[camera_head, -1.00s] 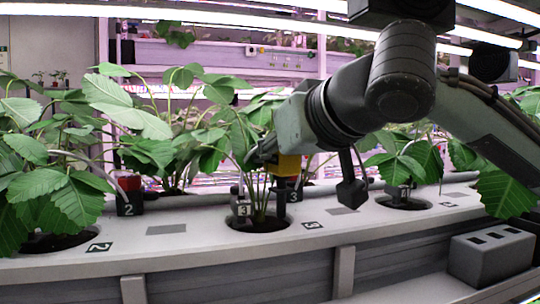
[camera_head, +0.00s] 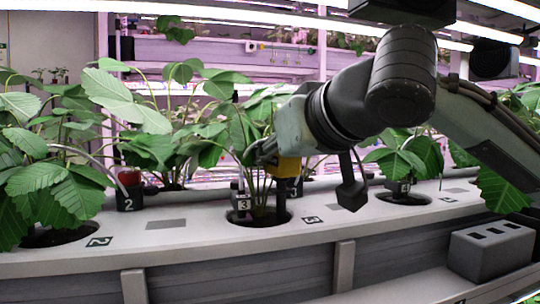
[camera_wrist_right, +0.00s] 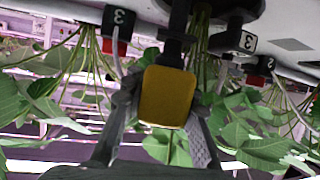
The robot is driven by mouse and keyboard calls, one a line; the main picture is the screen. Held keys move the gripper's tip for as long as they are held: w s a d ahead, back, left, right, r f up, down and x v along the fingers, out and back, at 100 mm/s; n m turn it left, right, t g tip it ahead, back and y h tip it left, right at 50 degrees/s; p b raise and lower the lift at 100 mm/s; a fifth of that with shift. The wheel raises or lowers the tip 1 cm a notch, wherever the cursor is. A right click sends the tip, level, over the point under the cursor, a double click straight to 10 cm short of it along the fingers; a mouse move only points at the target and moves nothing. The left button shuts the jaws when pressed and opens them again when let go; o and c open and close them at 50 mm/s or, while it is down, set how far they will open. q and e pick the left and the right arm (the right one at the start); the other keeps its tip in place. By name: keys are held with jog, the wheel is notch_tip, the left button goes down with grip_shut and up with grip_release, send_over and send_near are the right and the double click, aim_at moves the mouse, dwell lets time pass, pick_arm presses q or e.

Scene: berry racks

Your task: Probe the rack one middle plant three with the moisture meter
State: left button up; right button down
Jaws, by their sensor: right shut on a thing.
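My right gripper (camera_head: 278,160) is shut on the yellow moisture meter (camera_head: 289,168). In the right wrist view the meter's yellow body (camera_wrist_right: 167,97) sits between the two fingers. Its dark probe points down at the right side of the round hole (camera_head: 262,217) of the plant marked 3, beside the stems (camera_head: 257,192). The probe's lower end is over or inside the dark hole; I cannot tell how deep it is in the soil. The leaves (camera_head: 243,135) are partly behind my arm. My left gripper is not in view.
A clip block marked 3 (camera_head: 243,205) stands at the hole's left edge. The plant marked 2 (camera_head: 65,190) is at the left, with a red-topped block (camera_head: 129,188). Another plant (camera_head: 403,160) is to the right. A grey box (camera_head: 490,250) sits on the lower ledge.

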jog(key=shift+f, duration=0.2)
dwell(0.5)
jog(key=shift+f+b, duration=1)
jog(key=shift+f, duration=0.4)
jog(key=c, duration=0.6)
grip_release()
jog(key=shift+c, duration=0.2)
notch_tip(320, 180, up, 6)
jog(key=p, duration=0.5)
jog(key=shift+p, duration=0.4)
jog(key=shift+f, duration=0.1)
